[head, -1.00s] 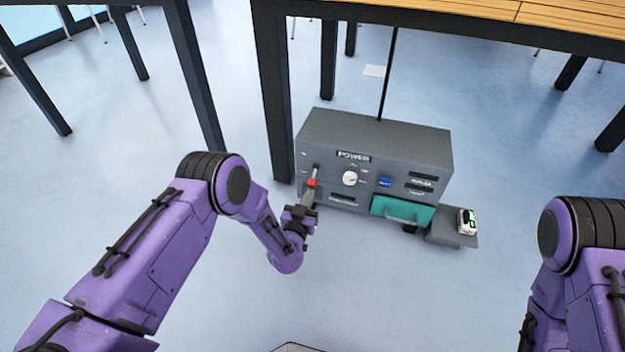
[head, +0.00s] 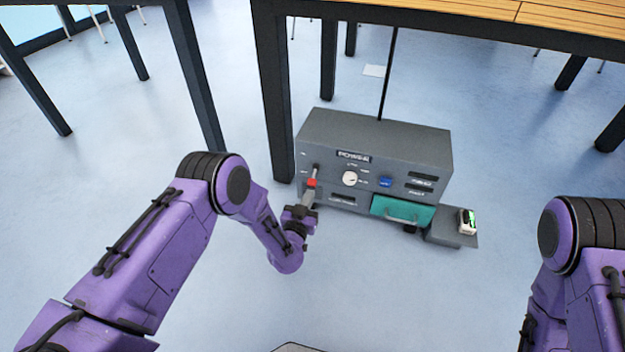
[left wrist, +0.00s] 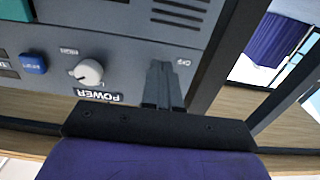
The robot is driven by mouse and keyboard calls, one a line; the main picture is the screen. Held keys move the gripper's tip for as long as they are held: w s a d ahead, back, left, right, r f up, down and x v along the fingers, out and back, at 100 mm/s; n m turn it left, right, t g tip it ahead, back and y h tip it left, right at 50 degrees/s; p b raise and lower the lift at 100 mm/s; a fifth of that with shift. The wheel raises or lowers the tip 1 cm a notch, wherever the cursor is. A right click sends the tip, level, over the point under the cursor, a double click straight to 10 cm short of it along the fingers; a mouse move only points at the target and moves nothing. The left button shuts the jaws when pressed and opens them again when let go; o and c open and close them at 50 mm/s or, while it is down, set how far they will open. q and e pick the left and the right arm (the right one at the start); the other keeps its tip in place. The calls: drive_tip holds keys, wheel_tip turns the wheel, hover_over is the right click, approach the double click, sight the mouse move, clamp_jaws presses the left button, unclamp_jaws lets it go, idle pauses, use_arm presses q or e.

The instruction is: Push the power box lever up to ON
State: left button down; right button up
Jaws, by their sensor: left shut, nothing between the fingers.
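The grey power box (head: 372,145) stands on the floor under the table, its front towards me. Its lever (head: 312,183), with a red part, is at the left end of the front. My left gripper (head: 309,197) is shut, just below and in front of the red part; I cannot tell whether they touch. In the left wrist view the power box (left wrist: 125,30) looks upside down. The shut fingers (left wrist: 163,83) point at its front beside the OFF label (left wrist: 183,62), and no red part shows there. My right gripper is out of view.
The box front also has a white knob (head: 350,178), a blue button (head: 385,182) and a teal drawer (head: 403,210). A grey tray (head: 440,237) with a small white device (head: 467,221) is at its right. A black table leg (head: 273,110) stands close on the left.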

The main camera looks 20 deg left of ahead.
use_arm(q)
drive_tip(key=shift+w, duration=0.1)
drive_tip(key=shift+w+b, duration=0.45)
drive_tip(key=shift+w, duration=0.25)
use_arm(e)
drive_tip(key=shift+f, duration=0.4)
